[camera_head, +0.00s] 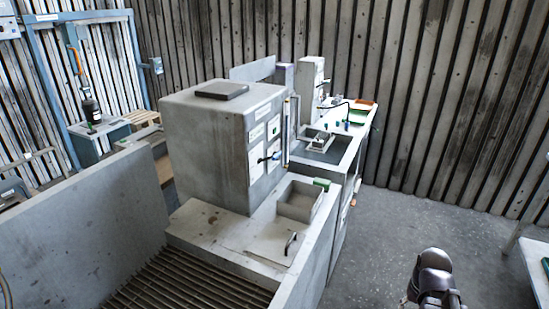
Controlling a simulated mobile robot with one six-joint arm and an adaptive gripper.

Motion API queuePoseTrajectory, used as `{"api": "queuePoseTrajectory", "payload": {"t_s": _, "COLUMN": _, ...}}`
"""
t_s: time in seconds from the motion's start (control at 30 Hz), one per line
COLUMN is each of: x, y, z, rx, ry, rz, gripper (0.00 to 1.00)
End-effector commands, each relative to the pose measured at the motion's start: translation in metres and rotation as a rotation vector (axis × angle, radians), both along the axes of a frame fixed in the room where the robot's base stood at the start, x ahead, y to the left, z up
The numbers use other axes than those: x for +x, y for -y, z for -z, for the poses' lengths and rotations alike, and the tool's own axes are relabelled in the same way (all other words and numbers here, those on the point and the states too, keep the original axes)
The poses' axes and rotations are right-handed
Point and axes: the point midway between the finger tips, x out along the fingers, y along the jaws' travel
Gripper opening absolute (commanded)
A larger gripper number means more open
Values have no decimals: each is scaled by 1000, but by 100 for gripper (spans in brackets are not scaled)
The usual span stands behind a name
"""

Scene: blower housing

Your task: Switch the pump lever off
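A small dark lever with a blue end (269,157) sticks out from the labelled front face of a large grey housing (207,140) in the middle of the view. It may be the pump lever, but the labels are too small to read. Its exact setting cannot be told. A dark curved handle (291,243) stands on the flat panel in front of the housing. Dark rounded links of my own arm show at the bottom right, well apart from the housing. No fingertips of my gripper are visible.
A grey basin (298,202) with a green block (321,184) on its edge lies right of the housing. Behind are a worktop with small items and an orange tray (364,102). A grated trough (190,290) is in front. Floor (400,220) at right is clear.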

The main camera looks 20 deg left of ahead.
Motion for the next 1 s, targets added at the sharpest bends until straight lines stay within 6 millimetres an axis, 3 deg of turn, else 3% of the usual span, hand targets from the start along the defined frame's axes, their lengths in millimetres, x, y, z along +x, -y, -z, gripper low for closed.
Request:
{"api": "queuePoseTrajectory", "payload": {"t_s": 0.27, "x": 1, "y": -1, "z": -1, "rx": 0, "ry": 0, "rz": 0, "gripper": 58}}
{"api": "queuePoseTrajectory", "payload": {"t_s": 0.47, "x": 16, "y": -9, "z": -14, "rx": -1, "ry": -1, "rz": 0, "gripper": 58}}
{"api": "queuePoseTrajectory", "payload": {"t_s": 0.67, "x": 52, "y": -30, "z": -44, "rx": -5, "ry": -4, "rz": 7, "gripper": 58}}
{"api": "queuePoseTrajectory", "payload": {"t_s": 1.0, "x": 131, "y": -105, "z": -112, "rx": -16, "ry": -9, "rz": 21, "gripper": 58}}
